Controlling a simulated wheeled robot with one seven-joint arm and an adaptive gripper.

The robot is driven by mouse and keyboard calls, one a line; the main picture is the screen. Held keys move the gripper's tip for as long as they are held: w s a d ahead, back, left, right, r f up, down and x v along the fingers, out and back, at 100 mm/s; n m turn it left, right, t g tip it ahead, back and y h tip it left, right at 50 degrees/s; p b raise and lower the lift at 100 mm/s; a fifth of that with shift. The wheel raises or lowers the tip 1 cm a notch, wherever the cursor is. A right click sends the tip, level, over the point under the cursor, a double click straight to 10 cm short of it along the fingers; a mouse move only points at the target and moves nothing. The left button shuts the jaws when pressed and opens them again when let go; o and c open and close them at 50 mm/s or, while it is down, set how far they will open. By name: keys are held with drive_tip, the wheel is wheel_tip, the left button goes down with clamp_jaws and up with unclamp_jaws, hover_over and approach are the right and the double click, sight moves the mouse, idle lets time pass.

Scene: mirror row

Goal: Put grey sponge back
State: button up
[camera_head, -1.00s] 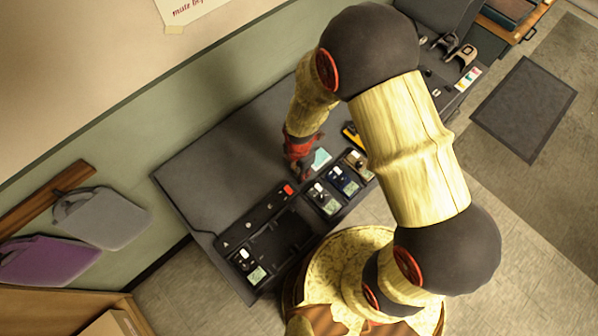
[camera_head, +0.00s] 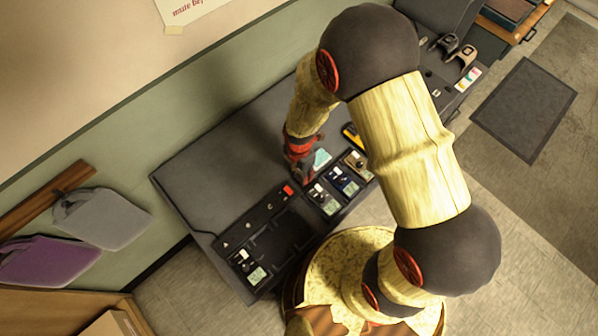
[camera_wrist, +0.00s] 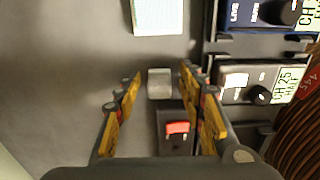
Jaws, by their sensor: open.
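A small light-grey block, which looks like the grey sponge (camera_wrist: 160,84), lies on the dark desk in the wrist view, just beyond a red switch. My gripper (camera_wrist: 159,79) is open, with one yellow-padded finger on each side of the block and gaps between. I cannot tell how far above the desk the fingertips are. In the head view my gripper (camera_head: 299,176) is over the desk near the red switch (camera_head: 288,190), and the block is hidden there.
A dark desk (camera_head: 215,150) has a row of modules with labels (camera_head: 325,200) along its front edge, and an empty bay (camera_head: 280,238) left of them. A pale card (camera_wrist: 158,16) lies beyond the block. A yellow-and-black item (camera_head: 351,136) is behind. The desk's left part is clear.

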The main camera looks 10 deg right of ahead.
wheel_tip(320, 180, up, 12)
drive_tip(key=p, duration=0.2)
wheel_tip(320, 180, up, 11)
drive_tip(key=m+t, duration=0.2)
drive_tip(key=m, duration=0.4)
hover_over(299, 171)
drive_tip(key=d, duration=0.3)
drive_tip(key=s+d+r+m+t, duration=0.1)
drive_tip(key=s+d+r+m, duration=0.2)
drive_tip(key=r+m, duration=0.3)
drive_tip(key=s+d+r+m+t, duration=0.1)
drive_tip(key=s+d+r+m, duration=0.2)
drive_tip(key=s+r+m, duration=0.2)
drive_tip(key=s+d+r+m+t, duration=0.1)
drive_tip(key=s+d+r+m, duration=0.2)
drive_tip(key=r+m, duration=0.4)
wheel_tip(299, 171, up, 3)
drive_tip(key=shift+s+m+t, duration=0.3)
drive_tip(key=shift+s+m, duration=0.1)
drive_tip(key=shift+s, duration=0.35)
